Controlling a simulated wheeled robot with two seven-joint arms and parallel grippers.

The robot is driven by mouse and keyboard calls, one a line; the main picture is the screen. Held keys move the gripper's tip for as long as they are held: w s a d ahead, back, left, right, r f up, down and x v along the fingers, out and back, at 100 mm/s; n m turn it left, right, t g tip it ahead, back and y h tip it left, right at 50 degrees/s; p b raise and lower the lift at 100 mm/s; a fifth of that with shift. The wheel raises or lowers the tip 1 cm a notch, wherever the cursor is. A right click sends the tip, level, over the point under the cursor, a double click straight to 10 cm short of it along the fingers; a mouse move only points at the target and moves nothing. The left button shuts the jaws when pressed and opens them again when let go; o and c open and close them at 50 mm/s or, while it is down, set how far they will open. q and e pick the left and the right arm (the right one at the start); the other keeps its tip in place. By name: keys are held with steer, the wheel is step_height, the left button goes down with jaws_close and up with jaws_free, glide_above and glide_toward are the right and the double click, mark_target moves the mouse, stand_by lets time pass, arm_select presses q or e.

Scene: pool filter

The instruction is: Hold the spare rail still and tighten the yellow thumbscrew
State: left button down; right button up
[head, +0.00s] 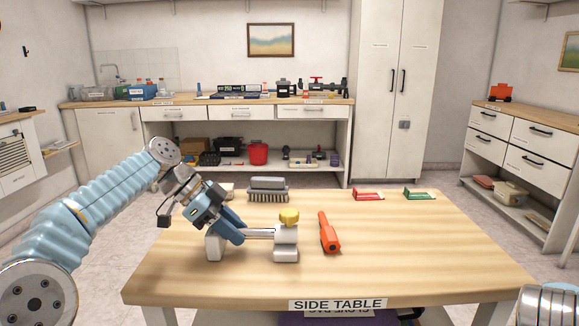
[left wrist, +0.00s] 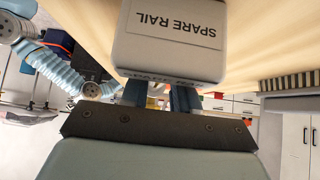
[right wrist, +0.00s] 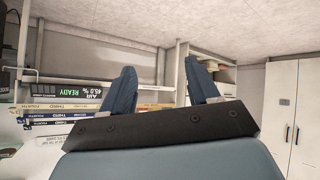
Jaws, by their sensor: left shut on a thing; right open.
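The spare rail (head: 260,233) stands on the side table, a grey bar between two pale end blocks. The yellow thumbscrew (head: 289,216) sits on top of its right block. In the left wrist view the block labelled SPARE RAIL (left wrist: 172,40) fills the top middle. My left gripper (head: 236,236) is shut on the spare rail near its left block; the fingers are partly hidden against that block in the left wrist view. My right gripper (right wrist: 160,92) is open and empty, away from the rail. Only part of my right arm shows at the lower right of the head view.
An orange tool (head: 329,234) lies just right of the rail. A grey brush (head: 267,189) is behind it. A red holder (head: 369,194) and a green holder (head: 420,194) stand at the table's back edge. The table's right half (head: 430,250) is clear.

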step_height(320, 180, up, 30)
steer(key=w+d+m+t+h, duration=0.2)
steer(key=w+m+t+h, duration=0.1)
steer(key=m+t, duration=0.15)
steer(key=a+r+m+t, duration=0.2)
steer(key=a+r+m, duration=0.1)
steer(key=r, duration=0.5)
steer(key=a+r+m+t, duration=0.1)
steer(key=a+r+m, duration=0.15)
steer(key=r, duration=0.55)
steer(key=w+a+f+m+t+y, duration=0.25)
steer(key=w+a+y, duration=0.4)
steer(key=a, duration=0.55)
steer(key=m+g+y, duration=0.4)
steer(key=g+y, duration=0.5)
steer(key=y, duration=0.4)
glide_above(294, 213)
steer(key=s+d, duration=0.4)
steer(key=d, duration=0.1)
step_height(294, 213, down, 5)
steer(key=shift+n+y, duration=0.25)
steer(key=shift+x, duration=3.95)
